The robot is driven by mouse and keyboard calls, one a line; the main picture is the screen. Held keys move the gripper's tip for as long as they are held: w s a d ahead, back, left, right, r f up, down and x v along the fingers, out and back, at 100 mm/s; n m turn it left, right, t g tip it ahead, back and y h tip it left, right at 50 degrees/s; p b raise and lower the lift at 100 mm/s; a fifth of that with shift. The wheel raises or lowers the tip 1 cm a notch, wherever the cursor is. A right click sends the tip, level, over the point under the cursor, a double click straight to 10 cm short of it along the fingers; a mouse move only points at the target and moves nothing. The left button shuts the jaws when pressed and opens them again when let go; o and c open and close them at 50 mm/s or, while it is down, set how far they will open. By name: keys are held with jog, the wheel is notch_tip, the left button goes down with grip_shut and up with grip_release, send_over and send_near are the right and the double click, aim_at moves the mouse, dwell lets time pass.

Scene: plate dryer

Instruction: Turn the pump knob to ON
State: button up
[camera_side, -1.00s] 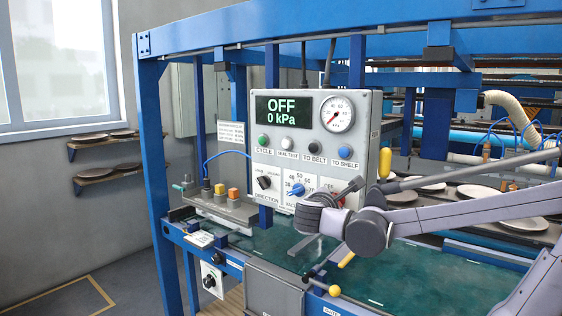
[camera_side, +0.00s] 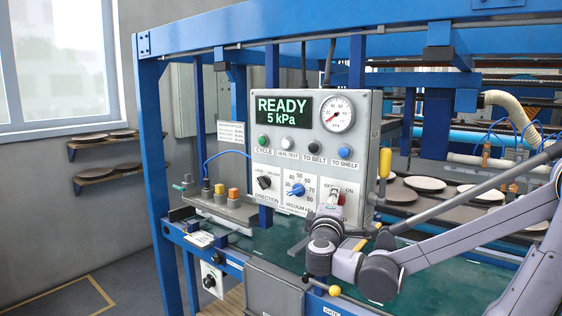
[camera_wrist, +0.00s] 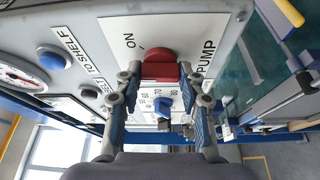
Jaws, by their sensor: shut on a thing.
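The red pump knob (camera_wrist: 160,56) sits on a white plate marked PUMP and ON in the wrist view. My gripper (camera_wrist: 160,78) has a finger on each side of it and is shut on the knob. The fingers hide part of the knob there. The panel's display (camera_side: 283,112) reads READY, 5 kPa.
A blue vacuum dial (camera_side: 296,189) and a black direction knob (camera_side: 264,182) are left of my gripper on the panel. Several buttons sit above them. A yellow-handled lever (camera_side: 384,163) stands close by on the right. The green belt (camera_side: 280,240) lies below.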

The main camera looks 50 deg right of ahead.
jog(key=shift+f+m+g+h, duration=0.15)
jog(key=shift+m+h, duration=0.4)
jog(key=shift+m, duration=0.9)
jog(key=shift+r+m+g+h, duration=0.15)
jog(key=shift+m+h, duration=0.35)
jog(key=shift+m, duration=0.9)
jog(key=shift+f+m+g+h, duration=0.2)
jog(key=shift+m+h, duration=0.35)
jog(key=shift+m, duration=1.3)
jog(key=o, duration=1.2)
jog(key=shift+c, duration=0.2)
jog(key=shift+a, duration=0.1)
jog(key=v, duration=1.1)
jog(key=shift+a+f, duration=0.2)
jog(key=shift+a, duration=0.15)
